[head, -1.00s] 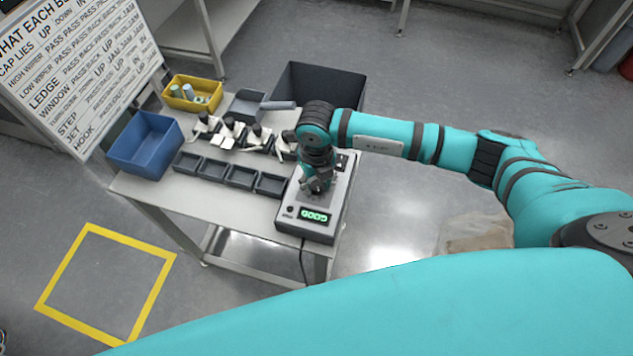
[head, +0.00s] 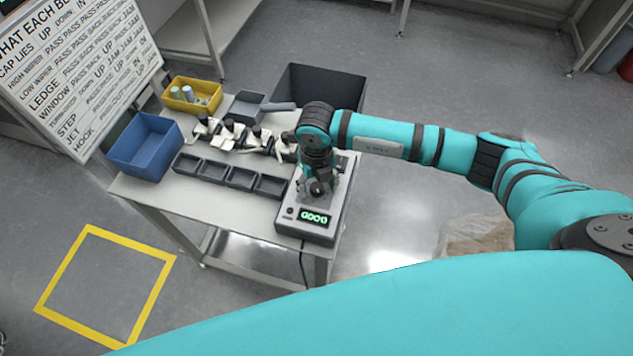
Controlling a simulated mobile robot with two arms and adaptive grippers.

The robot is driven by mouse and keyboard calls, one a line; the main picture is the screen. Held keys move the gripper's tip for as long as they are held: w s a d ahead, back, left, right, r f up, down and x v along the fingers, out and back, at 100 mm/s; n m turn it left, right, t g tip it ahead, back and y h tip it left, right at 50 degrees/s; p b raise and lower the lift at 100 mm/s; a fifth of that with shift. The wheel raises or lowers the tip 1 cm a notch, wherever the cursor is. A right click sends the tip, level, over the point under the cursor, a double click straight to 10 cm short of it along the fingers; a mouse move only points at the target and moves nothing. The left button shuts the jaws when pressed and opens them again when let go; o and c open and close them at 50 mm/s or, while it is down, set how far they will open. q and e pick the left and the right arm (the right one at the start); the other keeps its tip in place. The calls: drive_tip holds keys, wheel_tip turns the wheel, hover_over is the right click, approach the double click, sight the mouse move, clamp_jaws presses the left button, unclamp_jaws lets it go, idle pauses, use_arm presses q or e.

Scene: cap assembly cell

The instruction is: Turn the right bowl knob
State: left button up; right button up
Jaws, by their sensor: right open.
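The grey control box (head: 335,212) stands at the right end of the table, with a lit green display (head: 314,217) on its near edge. A small dark button (head: 290,211) sits left of the display. My right gripper (head: 316,190) points down over the middle of the box, just behind the display, with its jaws open. The bowl knob cannot be made out; the gripper and wrist cover the middle of the box. I cannot tell whether the fingers touch anything. My left gripper is outside the view.
Several dark trays (head: 212,170) line the table (head: 187,202) left of the box, with small black-and-white fixtures (head: 230,132) behind them. A blue bin (head: 146,148), a yellow bin (head: 192,94) and a grey scoop (head: 250,107) stand farther left and back. A large dark bin (head: 335,85) is behind.

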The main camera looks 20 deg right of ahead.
sight(317, 186)
wheel_tip(317, 186, up, 12)
idle(0.5)
idle(0.3)
